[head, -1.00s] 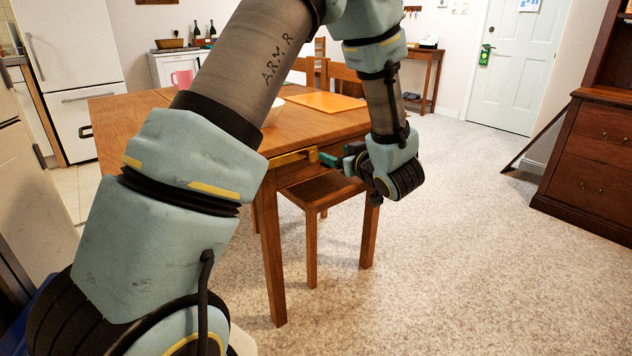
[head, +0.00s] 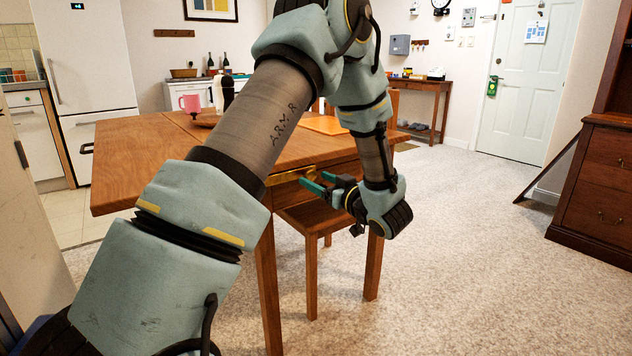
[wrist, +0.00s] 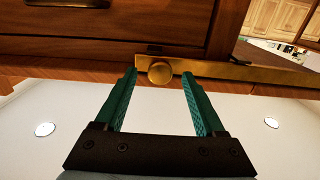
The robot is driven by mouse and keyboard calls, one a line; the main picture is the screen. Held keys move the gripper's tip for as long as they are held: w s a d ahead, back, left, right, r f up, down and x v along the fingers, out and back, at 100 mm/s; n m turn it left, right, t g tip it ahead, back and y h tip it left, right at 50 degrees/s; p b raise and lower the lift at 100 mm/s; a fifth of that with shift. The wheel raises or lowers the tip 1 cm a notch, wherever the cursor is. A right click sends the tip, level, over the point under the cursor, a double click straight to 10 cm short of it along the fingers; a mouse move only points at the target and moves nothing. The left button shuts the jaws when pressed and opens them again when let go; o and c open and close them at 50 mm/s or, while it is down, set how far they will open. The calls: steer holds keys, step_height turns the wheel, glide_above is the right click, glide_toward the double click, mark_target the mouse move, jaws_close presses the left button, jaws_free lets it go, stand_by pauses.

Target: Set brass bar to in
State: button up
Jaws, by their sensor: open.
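The brass bar (wrist: 215,69) runs along the table's edge in the wrist view, with a round brass knob (wrist: 159,72) on it. In the head view the brass bar (head: 290,174) shows at the table's near side, partly hidden by my arm. My gripper (head: 308,180) is beside it, with its green fingers pointing at the bar. In the wrist view my gripper (wrist: 159,78) is open and empty, its fingertips on either side of the knob and a little short of it. I cannot tell whether they touch anything.
The wooden table (head: 130,160) carries a pink mug (head: 190,102) and an orange mat (head: 326,125). A chair (head: 315,218) stands under its near side. A dark drawer handle (wrist: 68,3) shows above the bar. The carpet to the right is clear up to the dark cabinet (head: 600,180).

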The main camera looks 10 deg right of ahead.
steer(key=shift+w+a, duration=0.3)
steer(key=shift+w, duration=0.25)
jaws_close()
stand_by(1.1)
